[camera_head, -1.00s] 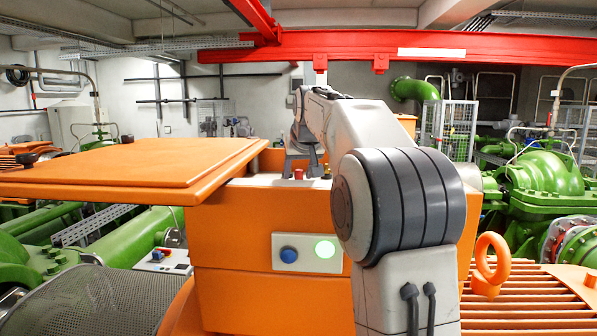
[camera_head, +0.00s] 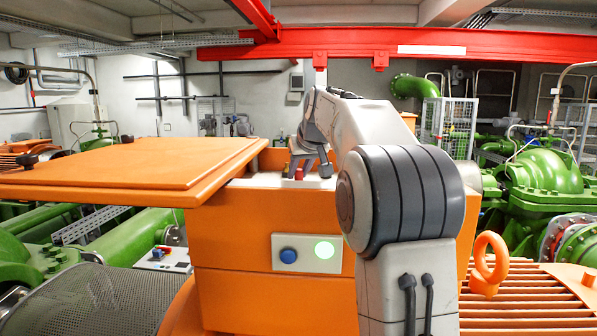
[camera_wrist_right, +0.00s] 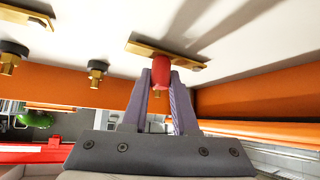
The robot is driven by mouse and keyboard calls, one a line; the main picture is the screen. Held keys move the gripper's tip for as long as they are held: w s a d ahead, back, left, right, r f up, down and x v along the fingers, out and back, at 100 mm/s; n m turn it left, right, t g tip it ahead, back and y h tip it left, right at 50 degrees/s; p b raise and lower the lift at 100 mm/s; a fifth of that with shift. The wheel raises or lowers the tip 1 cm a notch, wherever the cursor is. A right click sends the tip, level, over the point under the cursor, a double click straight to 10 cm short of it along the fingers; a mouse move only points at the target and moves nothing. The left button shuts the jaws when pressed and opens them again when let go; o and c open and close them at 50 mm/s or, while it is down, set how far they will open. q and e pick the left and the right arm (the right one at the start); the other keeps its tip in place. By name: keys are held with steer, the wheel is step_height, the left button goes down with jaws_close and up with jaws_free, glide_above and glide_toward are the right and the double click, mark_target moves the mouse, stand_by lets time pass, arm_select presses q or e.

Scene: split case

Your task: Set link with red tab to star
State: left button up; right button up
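The red tab (camera_wrist_right: 160,72) shows in the right wrist view on a flat brass link (camera_wrist_right: 192,59) against a pale panel. In the head view a small red part (camera_head: 299,174) shows at my right gripper (camera_head: 308,174), on top of the orange case. The right gripper's fingers (camera_wrist_right: 161,80) stand on either side of the tab, with their tips level with it. The head view shows the fingers apart, so they look open around the tab; contact is not clear. No star mark can be made out. My left gripper is not in view.
Brass posts with black collars (camera_wrist_right: 97,70) stand left of the link in the wrist view. An orange lid (camera_head: 130,168) spreads left of the orange case (camera_head: 230,240).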

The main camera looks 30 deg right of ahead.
steer(key=o, duration=0.3)
steer(key=shift+s+r, duration=0.1)
steer(key=shift+s+a+r+b, duration=0.1)
steer(key=shift+s+r+b, duration=0.15)
steer(key=shift+b, duration=0.05)
steer(key=b+v, duration=0.1)
steer(key=v, duration=0.8)
steer(key=shift+r+b, duration=0.25)
steer(key=shift+b, duration=0.15)
steer(key=shift+s+f, duration=0.1)
steer(key=shift+s, duration=0.05)
